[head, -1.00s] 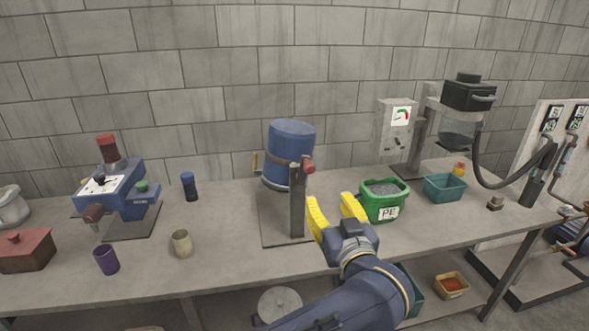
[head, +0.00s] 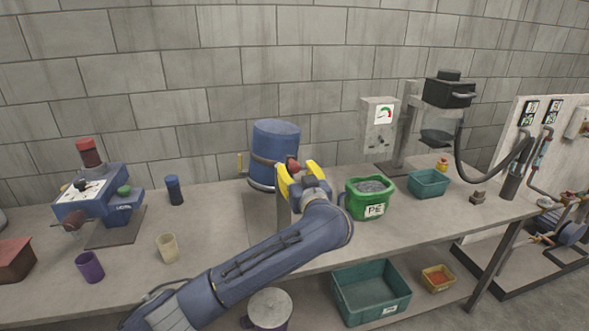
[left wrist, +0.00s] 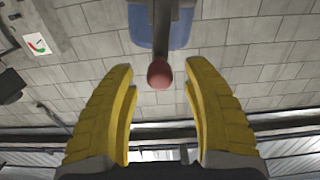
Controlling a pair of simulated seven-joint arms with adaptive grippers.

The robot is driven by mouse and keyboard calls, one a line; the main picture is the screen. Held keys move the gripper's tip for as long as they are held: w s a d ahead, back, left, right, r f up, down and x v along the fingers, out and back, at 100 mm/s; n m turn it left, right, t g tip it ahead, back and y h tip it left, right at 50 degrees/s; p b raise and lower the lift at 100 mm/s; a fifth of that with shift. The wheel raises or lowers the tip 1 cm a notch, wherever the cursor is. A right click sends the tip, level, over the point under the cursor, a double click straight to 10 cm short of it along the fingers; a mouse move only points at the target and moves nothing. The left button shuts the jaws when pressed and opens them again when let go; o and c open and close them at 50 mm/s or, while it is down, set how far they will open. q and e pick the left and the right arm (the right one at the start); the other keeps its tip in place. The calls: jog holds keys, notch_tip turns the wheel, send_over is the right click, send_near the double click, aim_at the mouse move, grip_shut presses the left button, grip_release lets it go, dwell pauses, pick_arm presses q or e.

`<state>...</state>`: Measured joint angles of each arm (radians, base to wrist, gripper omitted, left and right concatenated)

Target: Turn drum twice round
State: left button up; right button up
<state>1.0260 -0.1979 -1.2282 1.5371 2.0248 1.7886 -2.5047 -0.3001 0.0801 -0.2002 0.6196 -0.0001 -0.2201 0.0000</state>
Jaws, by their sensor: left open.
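The blue drum (head: 275,142) is held upright in a stand with a post (head: 284,212) at the middle of the bench. A red knob (head: 293,167) sticks out on the drum's right side. My left gripper (head: 298,172) is open at the knob, with its yellow fingers on either side of it in the head view. In the left wrist view the red knob (left wrist: 159,74) lies between the open fingertips, and the drum (left wrist: 160,28) is behind it. I cannot tell whether the fingers touch the knob. My right gripper is not in view.
A green PE tub (head: 369,201) of grey pellets stands close to the right of my gripper. A teal bin (head: 428,183) and a black-topped machine (head: 449,93) are further right. A blue machine (head: 95,200) and cups stand at the left.

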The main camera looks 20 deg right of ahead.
pick_arm(q)
jog(key=shift+w, duration=1)
grip_shut()
